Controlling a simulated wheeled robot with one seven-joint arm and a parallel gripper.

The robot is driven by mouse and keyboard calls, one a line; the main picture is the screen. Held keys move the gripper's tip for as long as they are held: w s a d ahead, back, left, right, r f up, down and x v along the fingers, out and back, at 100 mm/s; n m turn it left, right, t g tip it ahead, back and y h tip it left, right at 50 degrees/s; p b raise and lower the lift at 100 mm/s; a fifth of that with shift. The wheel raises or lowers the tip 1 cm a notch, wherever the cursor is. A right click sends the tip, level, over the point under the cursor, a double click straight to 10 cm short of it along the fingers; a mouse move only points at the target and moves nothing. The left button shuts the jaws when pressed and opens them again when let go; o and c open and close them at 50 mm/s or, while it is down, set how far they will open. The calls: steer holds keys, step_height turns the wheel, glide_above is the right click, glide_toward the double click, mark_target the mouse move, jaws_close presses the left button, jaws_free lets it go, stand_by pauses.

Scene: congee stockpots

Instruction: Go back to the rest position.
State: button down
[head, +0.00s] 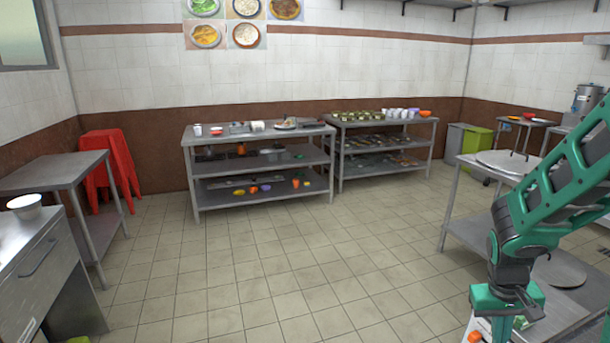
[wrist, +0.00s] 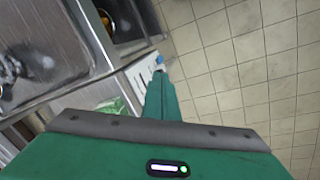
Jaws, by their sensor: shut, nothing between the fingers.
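My gripper (wrist: 160,72) shows in the wrist view, its green fingers together and empty. It hangs over the edge of a steel counter (wrist: 90,93), with tiled floor to its right. I cannot tell whether the fingertips touch anything. In the head view my green arm rises from the lower right and leaves the picture at the right edge, so the gripper is hidden there.
A steel table (head: 468,162) stands close to my arm at the right. Steel shelves (head: 262,135) line the back wall, with red stools (head: 109,160) and a drawer counter (head: 45,262) at the left. The tiled floor (head: 260,270) between is clear.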

steer(key=s+a+r+m+y, duration=0.2)
steer(key=s+r+m, duration=0.1)
steer(key=s+r, duration=1)
steer(key=s, duration=0.4)
steer(key=shift+a+m+y, duration=0.3)
steer(key=shift+a+m, duration=0.1)
steer(key=shift+s+d, duration=0.1)
